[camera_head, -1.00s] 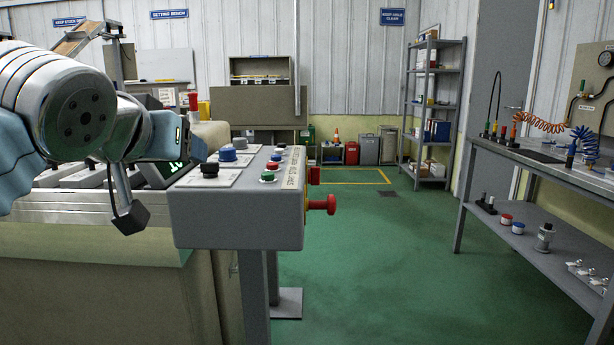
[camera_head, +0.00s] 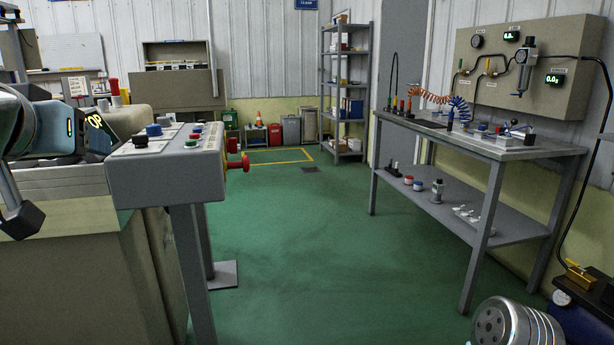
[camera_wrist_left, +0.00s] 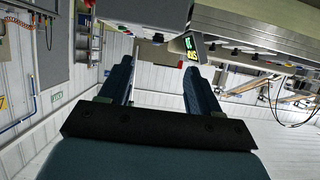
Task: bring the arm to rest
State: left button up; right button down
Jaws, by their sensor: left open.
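My left arm shows at the left edge in the head view, beside the grey control box (camera_head: 165,180) with its coloured buttons; its fingertips cannot be made out there. In the left wrist view my left gripper (camera_wrist_left: 157,82) is open, its two dark blue fingers apart with nothing between them. The lit display (camera_wrist_left: 188,47) and machine edge lie beyond the fingers, apart from them.
A red knob (camera_head: 238,163) sticks out of the control box's right side. A grey workbench (camera_head: 505,150) with a lower shelf stands on the right, under a gauge panel (camera_head: 535,62). Shelving (camera_head: 345,90) stands at the back. The green floor (camera_head: 310,240) between is clear.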

pick_arm(q)
jog(key=w+d+f+m+g+h, duration=0.1)
jog(key=w+d+f+g+h, duration=0.1)
jog(key=w+f, duration=0.75)
jog(key=w+d+f+m+g+h, duration=0.15)
jog(key=w+f, duration=0.45)
jog(key=f, duration=0.7)
jog(key=w+d+f+g+h, duration=0.1)
jog(key=d+f, duration=0.2)
jog(key=f, duration=0.7)
jog(key=w+d+f+g+h, duration=0.15)
jog(key=d+f, duration=0.25)
jog(key=f, duration=0.7)
jog(key=s+d+f+g+h, duration=0.1)
jog(key=s+d+f, duration=0.15)
jog(key=f, duration=0.35)
jog(key=s+d+f+g, duration=0.1)
jog(key=s+f, duration=0.2)
jog(key=f, duration=0.4)
jog(key=s+d+f+g, duration=0.2)
jog(key=s+f, duration=0.7)
jog(key=s, duration=0.1)
jog(key=s+d+f+n+g, duration=0.1)
jog(key=s+d+f+g, duration=0.1)
jog(key=s+f, duration=0.8)
jog(key=shift+s+d+f, duration=0.2)
jog(key=shift+s, duration=0.2)
jog(key=shift+n, duration=0.25)
